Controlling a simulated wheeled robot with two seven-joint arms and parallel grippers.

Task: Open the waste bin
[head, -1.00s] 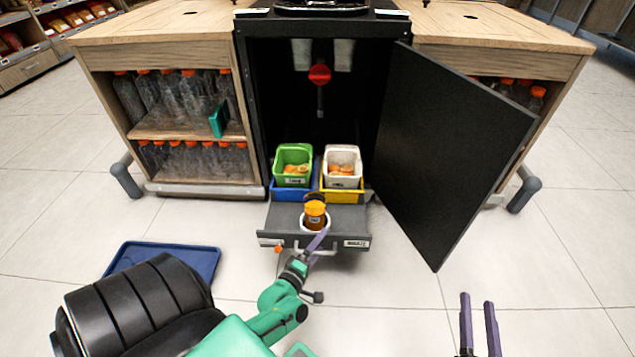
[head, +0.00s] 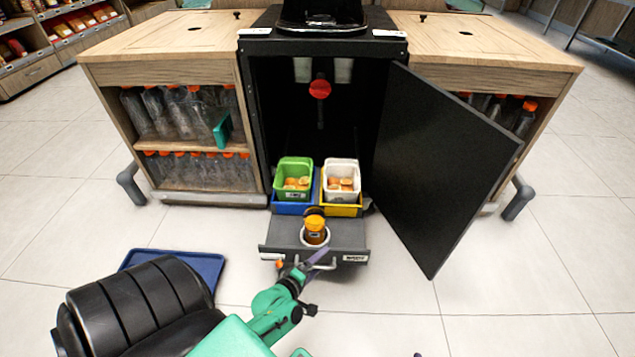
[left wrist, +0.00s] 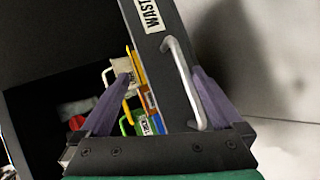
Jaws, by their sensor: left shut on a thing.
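The waste bin is a grey drawer labelled "WASTE" (head: 292,254) at the bottom of the black cabinet, and it is pulled out in front. Its light metal handle (left wrist: 185,82) is on the front panel. My left gripper (head: 322,258) is at this handle and shut on it. In the left wrist view the handle lies between the two purple fingers (left wrist: 160,95). An orange and brown bottle (head: 315,231) stands in a round white opening in the drawer top. My right gripper is not in view.
The black cabinet door (head: 440,165) stands wide open at right. A green bin (head: 294,166) and a white bin (head: 341,168), both with orange pieces, sit behind the drawer. A blue tray (head: 205,264) lies on the floor at left. The floor at right is clear.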

